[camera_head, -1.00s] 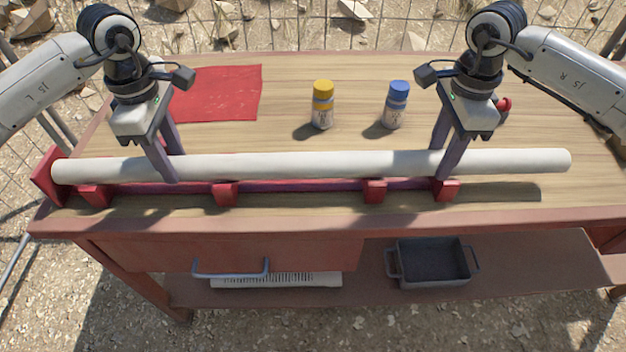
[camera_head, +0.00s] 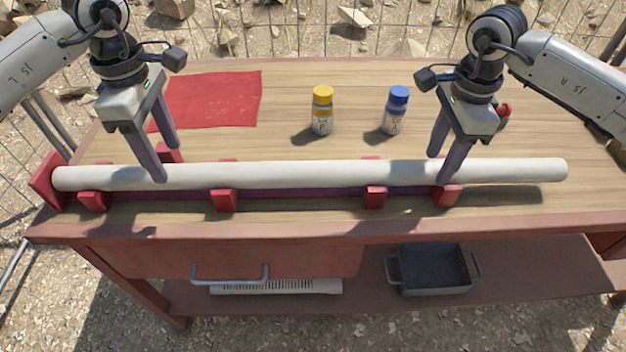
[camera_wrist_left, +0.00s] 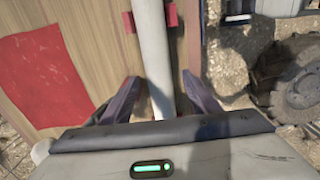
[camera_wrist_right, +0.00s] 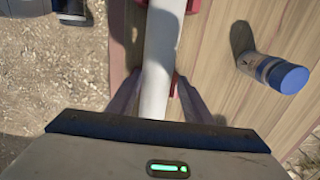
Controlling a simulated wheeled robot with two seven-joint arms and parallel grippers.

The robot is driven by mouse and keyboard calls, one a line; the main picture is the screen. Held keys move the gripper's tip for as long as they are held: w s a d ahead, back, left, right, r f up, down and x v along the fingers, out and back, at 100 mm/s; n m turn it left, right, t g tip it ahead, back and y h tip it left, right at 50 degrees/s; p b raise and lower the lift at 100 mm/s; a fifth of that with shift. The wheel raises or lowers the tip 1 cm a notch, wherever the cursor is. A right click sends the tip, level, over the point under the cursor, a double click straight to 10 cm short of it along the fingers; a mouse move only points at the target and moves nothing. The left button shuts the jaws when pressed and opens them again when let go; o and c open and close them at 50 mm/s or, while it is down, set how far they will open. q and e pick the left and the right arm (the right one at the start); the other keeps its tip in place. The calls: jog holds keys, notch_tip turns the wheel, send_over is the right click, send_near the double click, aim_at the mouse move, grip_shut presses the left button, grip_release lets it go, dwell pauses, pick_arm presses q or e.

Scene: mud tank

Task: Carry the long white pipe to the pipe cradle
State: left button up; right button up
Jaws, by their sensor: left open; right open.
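The long white pipe (camera_head: 300,175) lies level across the front of the table in the red pipe cradle (camera_head: 224,201), between its front and rear prongs. Its left end is close to the cradle's end plate (camera_head: 46,180), and its right end sticks out past the last prong. My left gripper (camera_head: 166,165) is open around the pipe near its left end. My right gripper (camera_head: 440,168) is open around it right of the middle. The pipe (camera_wrist_left: 152,50) runs between the spread fingers in the left wrist view, and likewise the pipe (camera_wrist_right: 160,60) in the right wrist view.
A yellow-capped bottle (camera_head: 322,112) and a blue-capped bottle (camera_head: 395,112) stand behind the pipe. A red cloth (camera_head: 210,100) lies at the back left. A grey tray (camera_head: 430,270) sits on the lower shelf. The table between cloth and bottles is clear.

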pick_arm(q)
notch_tip(320, 180, up, 3)
jog(key=shift+r, duration=0.2)
pick_arm(e)
jog(key=shift+s+a+f+g, duration=0.2)
jog(key=shift+s+f+g, duration=0.1)
jog(key=shift+s+f, duration=0.4)
pick_arm(q)
jog(key=shift+r, duration=0.1)
pick_arm(e)
jog(key=r, duration=0.6)
jog(key=w+r, duration=0.1)
jog(key=r, duration=0.2)
jog(key=shift+d+r, duration=0.2)
